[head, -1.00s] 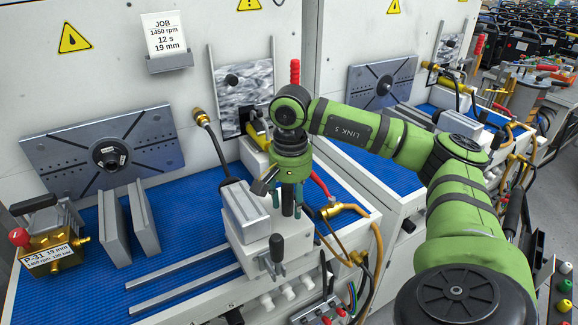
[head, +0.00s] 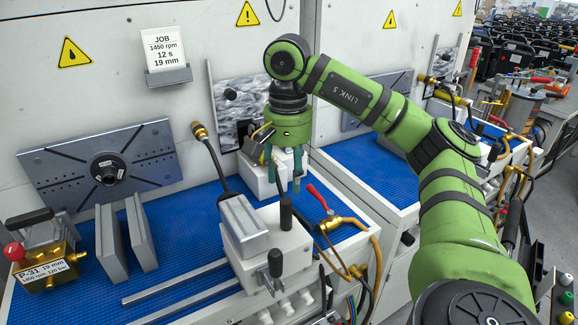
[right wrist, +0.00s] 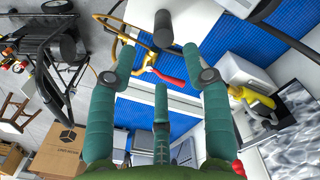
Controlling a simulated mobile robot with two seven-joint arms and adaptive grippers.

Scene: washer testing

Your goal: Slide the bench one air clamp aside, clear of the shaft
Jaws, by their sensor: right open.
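The bench one air clamp, which I take to be the white housing (head: 272,243) with a grey block (head: 243,222) on top, sits at the right end of two rails (head: 185,288). It has an upright black handle (head: 286,213). The shaft hub (head: 108,167) is in the centre of the slotted grey plate at the left, well apart from the clamp. My right gripper (head: 288,184) is open and empty, behind and above the handle, apart from it. In the right wrist view its green fingers (right wrist: 166,72) are spread, with the dark handle (right wrist: 162,28) beyond them. My left gripper is not in view.
A red-handled valve (head: 320,198) with a yellow hose stands just right of the clamp. Two grey plates (head: 111,245) stand upright at the left, near a brass pump (head: 48,258) labelled P-31. Blue mat (head: 185,228) between them and the clamp is clear.

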